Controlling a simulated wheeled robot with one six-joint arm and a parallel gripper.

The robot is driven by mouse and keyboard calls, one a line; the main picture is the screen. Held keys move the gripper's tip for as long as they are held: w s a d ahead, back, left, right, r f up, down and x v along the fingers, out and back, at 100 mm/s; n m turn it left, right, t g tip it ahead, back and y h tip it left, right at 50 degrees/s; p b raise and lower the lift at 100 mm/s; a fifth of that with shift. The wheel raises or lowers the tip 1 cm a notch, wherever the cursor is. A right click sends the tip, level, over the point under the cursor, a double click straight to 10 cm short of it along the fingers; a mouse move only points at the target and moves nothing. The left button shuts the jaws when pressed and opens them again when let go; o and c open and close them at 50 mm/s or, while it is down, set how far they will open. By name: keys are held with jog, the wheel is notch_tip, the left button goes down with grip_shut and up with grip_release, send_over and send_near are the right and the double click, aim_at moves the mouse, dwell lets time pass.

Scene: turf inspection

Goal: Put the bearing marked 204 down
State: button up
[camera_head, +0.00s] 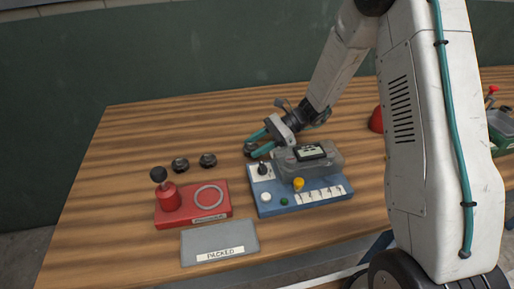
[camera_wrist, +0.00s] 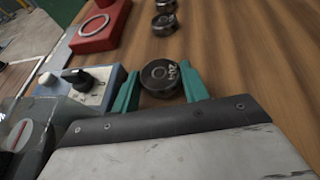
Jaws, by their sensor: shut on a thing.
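The bearing marked 204 (camera_wrist: 160,77) is a dark ring with pale figures on its top face, seen in the wrist view. My gripper (camera_wrist: 158,70) has its teal fingers on either side of the bearing and is shut on it. In the head view my gripper (camera_head: 258,142) is low over the wooden table, behind the blue test device (camera_head: 268,207). I cannot make out the held bearing there. Whether the bearing touches the table is not clear.
Two other dark bearings (camera_head: 180,165) (camera_head: 208,160) stand to the left. A red fixture (camera_head: 166,215) with a ring and black knob is in front of them. A grey plate labelled PACKED (camera_head: 213,238) lies at the front edge. The table's back left (camera_head: 150,125) is clear.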

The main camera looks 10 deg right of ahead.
jog(key=shift+f, duration=0.5)
jog(key=shift+f, duration=0.15)
jog(key=o, duration=1.1)
